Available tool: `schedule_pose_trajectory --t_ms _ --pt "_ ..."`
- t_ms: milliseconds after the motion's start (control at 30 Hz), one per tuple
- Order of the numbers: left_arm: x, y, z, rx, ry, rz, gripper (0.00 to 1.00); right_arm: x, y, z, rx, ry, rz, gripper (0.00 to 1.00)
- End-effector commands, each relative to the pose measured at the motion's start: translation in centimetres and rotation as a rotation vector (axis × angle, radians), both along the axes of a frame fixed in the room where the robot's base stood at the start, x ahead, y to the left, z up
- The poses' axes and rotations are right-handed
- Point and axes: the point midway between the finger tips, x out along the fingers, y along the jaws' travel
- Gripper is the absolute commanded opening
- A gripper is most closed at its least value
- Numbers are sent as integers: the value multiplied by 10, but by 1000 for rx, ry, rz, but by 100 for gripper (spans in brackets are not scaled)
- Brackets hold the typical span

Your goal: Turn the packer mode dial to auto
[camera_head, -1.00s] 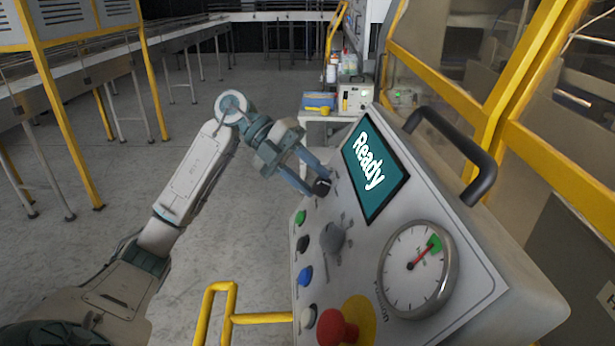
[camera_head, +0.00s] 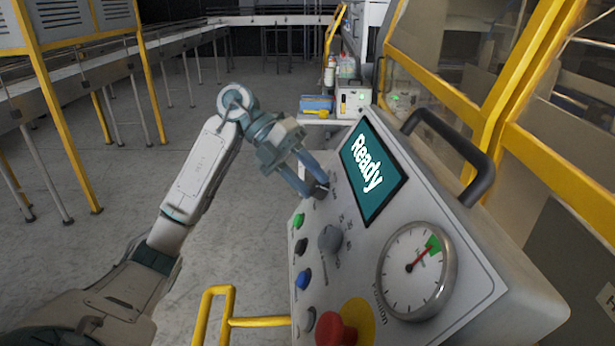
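The control panel (camera_head: 356,270) slopes up on the right, and its screen (camera_head: 372,170) reads "Ready". A small black dial (camera_head: 321,191) sits at the panel's upper left, just left of the screen. My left gripper (camera_head: 316,189) reaches it from the upper left, with one finger on each side of it. The fingers appear closed on the dial and partly hide it. Its pointer and labels are too small to read. A grey knob (camera_head: 331,238) with small markings sits lower on the panel. My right gripper is not in view.
Green (camera_head: 298,220), black (camera_head: 301,247) and blue (camera_head: 303,280) buttons line the panel's left edge. A red mushroom button (camera_head: 335,330) and a round gauge (camera_head: 416,271) sit lower. A black handle (camera_head: 455,150) arches at the right. A yellow rail (camera_head: 260,321) stands below.

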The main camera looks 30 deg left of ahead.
Motion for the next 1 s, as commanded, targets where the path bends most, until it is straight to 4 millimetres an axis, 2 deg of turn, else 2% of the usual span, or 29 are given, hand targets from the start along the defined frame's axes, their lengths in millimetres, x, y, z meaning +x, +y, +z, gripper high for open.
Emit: schedule_pose_trajectory --t_ms 33,100,467,867,1000 --pt "0 0 -2 1 3 -1 47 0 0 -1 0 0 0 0" --pt "0 0 -2 0 2 -1 56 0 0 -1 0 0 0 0" --pt "1 5 2 -1 0 4 56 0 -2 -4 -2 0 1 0" --pt "-2 64 45 -2 -2 3 56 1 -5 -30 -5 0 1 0" --pt "-3 79 59 -1 2 3 56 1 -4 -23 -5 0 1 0"
